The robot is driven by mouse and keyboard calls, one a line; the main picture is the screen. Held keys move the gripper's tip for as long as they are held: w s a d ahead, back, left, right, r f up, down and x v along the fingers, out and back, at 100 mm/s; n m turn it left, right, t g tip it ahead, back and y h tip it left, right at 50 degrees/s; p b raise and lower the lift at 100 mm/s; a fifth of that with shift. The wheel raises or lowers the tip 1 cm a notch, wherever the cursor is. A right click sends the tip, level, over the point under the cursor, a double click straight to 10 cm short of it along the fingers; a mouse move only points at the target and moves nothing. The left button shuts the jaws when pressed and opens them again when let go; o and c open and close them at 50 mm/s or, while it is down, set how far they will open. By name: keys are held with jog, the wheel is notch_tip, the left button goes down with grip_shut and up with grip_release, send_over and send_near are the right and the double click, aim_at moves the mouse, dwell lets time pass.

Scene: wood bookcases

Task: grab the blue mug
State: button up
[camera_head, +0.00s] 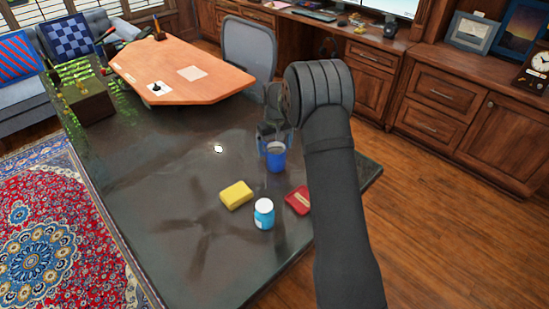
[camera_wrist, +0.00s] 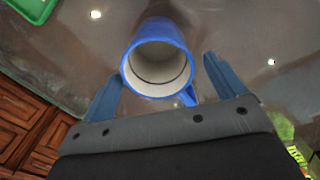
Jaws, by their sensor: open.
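The blue mug (camera_head: 277,160) stands upright on the dark table. In the wrist view I look down into the white inside of the mug (camera_wrist: 160,68), and its handle is at the lower right. My gripper (camera_head: 274,141) is at the mug in the head view. In the wrist view the blue fingers of my gripper (camera_wrist: 164,70) are apart, one to each side of the mug's near part. Small gaps show between the fingers and the mug. The fingertips are partly hard to make out in the head view.
A yellow sponge-like block (camera_head: 236,195), a blue jar with a white lid (camera_head: 264,213) and a red dish (camera_head: 298,200) lie nearer the camera on the table (camera_head: 165,215). A green object (camera_wrist: 34,8) shows at the wrist view's corner.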

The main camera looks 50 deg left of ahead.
aim_at(275, 152)
notch_tip(275, 152, down, 4)
jog(key=shift+d+r, duration=0.1)
jog(key=shift+r, duration=0.15)
jog(key=c, duration=1.2)
jog(key=shift+c, duration=0.2)
jog(key=shift+r, duration=0.1)
